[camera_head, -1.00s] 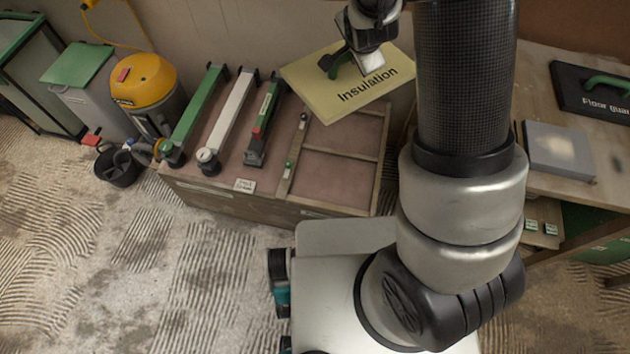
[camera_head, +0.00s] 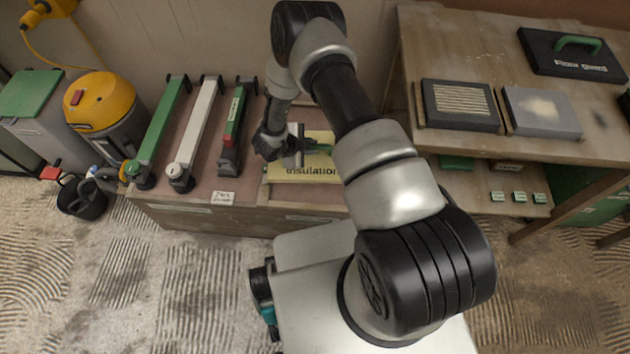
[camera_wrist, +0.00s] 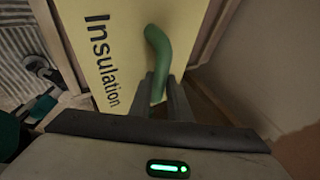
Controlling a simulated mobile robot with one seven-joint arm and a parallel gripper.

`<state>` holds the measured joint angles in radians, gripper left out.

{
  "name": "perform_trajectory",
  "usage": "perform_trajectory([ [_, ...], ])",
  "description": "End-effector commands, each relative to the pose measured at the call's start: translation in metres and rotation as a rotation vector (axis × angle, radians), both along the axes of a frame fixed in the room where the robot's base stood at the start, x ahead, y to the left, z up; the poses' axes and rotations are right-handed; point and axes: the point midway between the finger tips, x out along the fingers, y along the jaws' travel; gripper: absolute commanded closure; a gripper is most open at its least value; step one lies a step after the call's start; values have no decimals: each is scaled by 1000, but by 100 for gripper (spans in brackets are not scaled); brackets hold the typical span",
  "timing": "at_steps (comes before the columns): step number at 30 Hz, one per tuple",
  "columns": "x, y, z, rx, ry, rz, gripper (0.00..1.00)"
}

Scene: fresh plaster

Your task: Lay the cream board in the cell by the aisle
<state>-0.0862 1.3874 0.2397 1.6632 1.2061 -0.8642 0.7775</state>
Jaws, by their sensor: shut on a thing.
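The cream board (camera_head: 290,172), printed "Insulation", lies roughly flat at the right part of the low wooden bench, over the framed cells. It fills much of the wrist view (camera_wrist: 118,50), with wooden rails (camera_wrist: 214,32) along its sides. My gripper (camera_head: 312,146) is shut on the board's green handle, which shows between the fingers in the wrist view (camera_wrist: 158,55). I cannot tell whether the board rests on the cell floor or hangs just above it. My arm hides the right end of the board and much of the cells.
Green, white and red-green long tools (camera_head: 195,130) lie left of the cells. A yellow vacuum (camera_head: 102,105) and black bucket (camera_head: 82,200) stand farther left.

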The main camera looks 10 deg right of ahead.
Motion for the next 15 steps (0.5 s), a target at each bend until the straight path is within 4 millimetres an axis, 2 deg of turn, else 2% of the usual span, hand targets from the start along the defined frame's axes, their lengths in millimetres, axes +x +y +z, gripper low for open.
perform_trajectory([
  [3,-13,-3,-16,0,0,-49,100],
  [6,-17,-4,-31,0,-1,-66,100],
  [12,-18,-4,-68,0,-1,-67,100],
  [15,-17,-4,-78,0,-2,-66,100],
])
